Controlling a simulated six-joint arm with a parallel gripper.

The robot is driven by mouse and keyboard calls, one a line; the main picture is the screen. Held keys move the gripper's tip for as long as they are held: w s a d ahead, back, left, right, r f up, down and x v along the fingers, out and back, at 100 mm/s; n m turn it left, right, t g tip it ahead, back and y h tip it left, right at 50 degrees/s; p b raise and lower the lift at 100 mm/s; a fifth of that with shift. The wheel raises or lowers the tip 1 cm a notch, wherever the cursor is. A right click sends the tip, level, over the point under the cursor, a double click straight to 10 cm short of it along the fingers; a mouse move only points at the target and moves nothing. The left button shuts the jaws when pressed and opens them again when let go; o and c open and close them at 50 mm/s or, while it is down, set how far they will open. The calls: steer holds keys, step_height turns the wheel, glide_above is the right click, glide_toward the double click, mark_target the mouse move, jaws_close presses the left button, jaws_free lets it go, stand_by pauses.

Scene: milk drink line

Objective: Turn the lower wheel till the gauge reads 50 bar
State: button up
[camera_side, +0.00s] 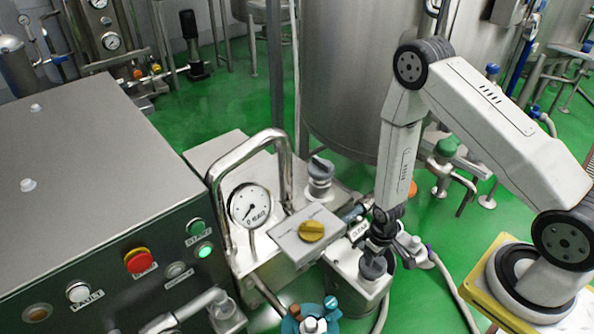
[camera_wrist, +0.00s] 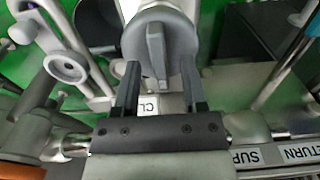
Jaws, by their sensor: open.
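The round gauge (camera_side: 250,205) has a white face and stands behind the bent metal pipe. Its needle points to the lower left, and its figures are too small to read surely. A dark grey wheel (camera_side: 373,267), which I take as the lower one, sits on the metal block below my gripper (camera_side: 377,250). In the wrist view the wheel (camera_wrist: 155,42) is a round disc with a raised bar across it. My gripper (camera_wrist: 160,72) is open, one finger on each side of the wheel's near part. I cannot tell whether the fingers touch it.
Another grey wheel (camera_side: 320,168) stands higher on the block behind. A yellow knob (camera_side: 312,231) on a grey box is left of my gripper. The bent metal pipe (camera_side: 217,200) rises by the gauge. A control cabinet (camera_side: 90,180) fills the left.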

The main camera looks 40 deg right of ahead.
steer(key=shift+f, duration=0.45)
jaws_close()
steer(key=shift+m, duration=0.4)
steer(key=m, duration=0.8)
stand_by(0.5)
